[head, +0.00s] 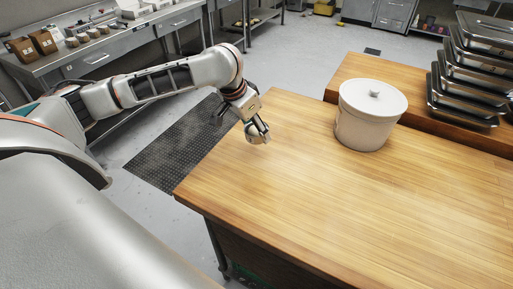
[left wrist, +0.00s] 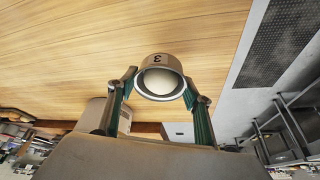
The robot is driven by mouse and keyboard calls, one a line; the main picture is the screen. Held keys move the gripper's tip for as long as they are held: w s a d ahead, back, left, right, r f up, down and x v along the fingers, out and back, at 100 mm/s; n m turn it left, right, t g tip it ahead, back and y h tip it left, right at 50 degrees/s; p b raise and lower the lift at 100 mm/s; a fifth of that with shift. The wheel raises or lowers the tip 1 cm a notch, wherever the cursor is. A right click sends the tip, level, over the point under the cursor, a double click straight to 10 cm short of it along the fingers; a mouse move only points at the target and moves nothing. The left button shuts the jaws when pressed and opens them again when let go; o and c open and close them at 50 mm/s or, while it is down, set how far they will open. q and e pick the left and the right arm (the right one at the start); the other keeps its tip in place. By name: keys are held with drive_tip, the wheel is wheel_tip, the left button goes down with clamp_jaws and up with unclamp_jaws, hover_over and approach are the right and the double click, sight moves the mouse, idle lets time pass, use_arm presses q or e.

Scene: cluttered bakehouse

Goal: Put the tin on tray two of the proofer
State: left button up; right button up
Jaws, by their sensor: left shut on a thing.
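My left gripper (head: 257,131) is over the left edge of the wooden table, shut on a small round grey tin. In the left wrist view its two fingers (left wrist: 160,84) press on either side of the tin (left wrist: 162,60). The tin has a dark "3" on its wall, and something pale and rounded shows inside its rim. In the head view the tin is small and partly covered by the fingers; I cannot tell whether it touches the table. I cannot make out the proofer or its tray two. My right gripper is not in view.
A large white lidded tub (head: 366,128) stands on the wooden table (head: 300,205). Stacked steel pans (head: 466,108) stand at the back right. A steel bench (head: 120,45) is at the far left, and a dark mat (head: 165,155) lies on the floor. The table's front is clear.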

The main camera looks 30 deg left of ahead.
sight(256, 140)
use_arm(q)
wheel_tip(256, 140, down, 4)
drive_tip(key=shift+r, duration=0.2)
drive_tip(key=shift+f+b, duration=0.3)
drive_tip(key=shift+f, duration=0.2)
wheel_tip(256, 140, down, 3)
drive_tip(key=shift+f+b, duration=0.15)
drive_tip(key=shift+b, duration=0.15)
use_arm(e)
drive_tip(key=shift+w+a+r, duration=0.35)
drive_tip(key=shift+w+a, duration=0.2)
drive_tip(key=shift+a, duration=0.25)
use_arm(q)
drive_tip(key=shift+f, duration=0.1)
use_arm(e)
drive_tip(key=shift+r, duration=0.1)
use_arm(q)
drive_tip(key=o, duration=0.8)
drive_tip(key=shift+o, duration=1.4)
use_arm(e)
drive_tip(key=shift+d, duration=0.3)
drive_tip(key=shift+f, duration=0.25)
